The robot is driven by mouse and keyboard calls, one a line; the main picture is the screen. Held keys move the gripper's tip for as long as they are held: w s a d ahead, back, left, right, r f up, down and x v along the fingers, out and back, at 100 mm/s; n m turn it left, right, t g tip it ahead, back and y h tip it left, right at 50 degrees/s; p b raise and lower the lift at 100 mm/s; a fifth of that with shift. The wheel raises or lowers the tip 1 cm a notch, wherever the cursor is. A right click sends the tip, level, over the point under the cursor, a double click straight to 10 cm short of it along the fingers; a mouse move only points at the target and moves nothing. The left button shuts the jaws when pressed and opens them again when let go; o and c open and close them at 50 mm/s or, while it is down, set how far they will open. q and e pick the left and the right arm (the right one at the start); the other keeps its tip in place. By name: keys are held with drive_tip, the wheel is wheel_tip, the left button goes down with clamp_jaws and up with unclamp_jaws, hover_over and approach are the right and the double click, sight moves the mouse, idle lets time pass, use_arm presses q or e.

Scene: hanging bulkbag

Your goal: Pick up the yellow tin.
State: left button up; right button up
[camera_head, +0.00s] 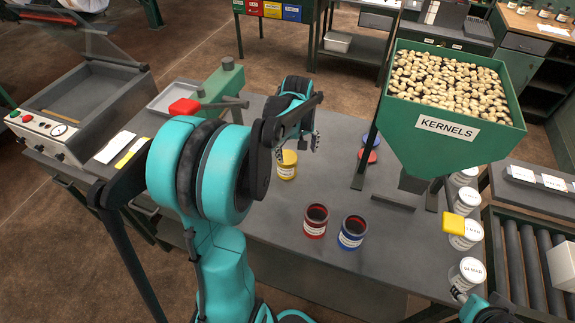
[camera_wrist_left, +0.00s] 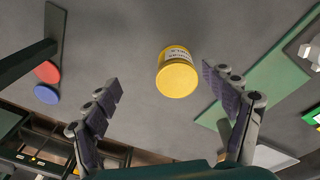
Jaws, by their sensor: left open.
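The yellow tin (camera_head: 287,165) stands on the grey bench, with a white label on its side. My left gripper (camera_head: 298,142) is open above and close to it, and partly overlaps it in the head view. In the left wrist view the tin (camera_wrist_left: 177,80) shows beyond and between the two spread fingers of my left gripper (camera_wrist_left: 163,79), nearer the right finger. Nothing is between the pads. Part of my right gripper (camera_head: 462,294) shows at the bottom right beside a white jar; its jaws are too small and cut off to read.
A red tin (camera_head: 315,221) and a blue tin (camera_head: 352,232) stand nearer on the bench. The green kernels hopper (camera_head: 440,125) stands to the right. Red and blue lids (camera_head: 368,155) lie by its leg. White jars (camera_head: 466,271) line the right edge. A green press (camera_head: 222,85) stands behind left.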

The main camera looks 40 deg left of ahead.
sight(286, 157)
use_arm(q)
drive_tip(key=a+f, duration=0.1)
drive_tip(key=a+f+n, duration=0.1)
drive_tip(key=a, duration=0.1)
drive_tip(key=w+a+f+n+g, duration=0.1)
drive_tip(key=a, duration=0.1)
drive_tip(key=shift+f, duration=0.4)
wheel_tip(286, 157, down, 3)
drive_tip(key=shift+a+r+n+b, duration=0.1)
drive_tip(key=shift+a+n+b, duration=0.05)
drive_tip(key=shift+n+b, duration=0.2)
drive_tip(key=f+b, duration=0.2)
drive_tip(key=f, duration=0.3)
drive_tip(key=shift+w+f, duration=0.2)
drive_tip(key=shift+r, duration=0.15)
drive_tip(key=shift+c, duration=0.3)
drive_tip(key=c, duration=1.3)
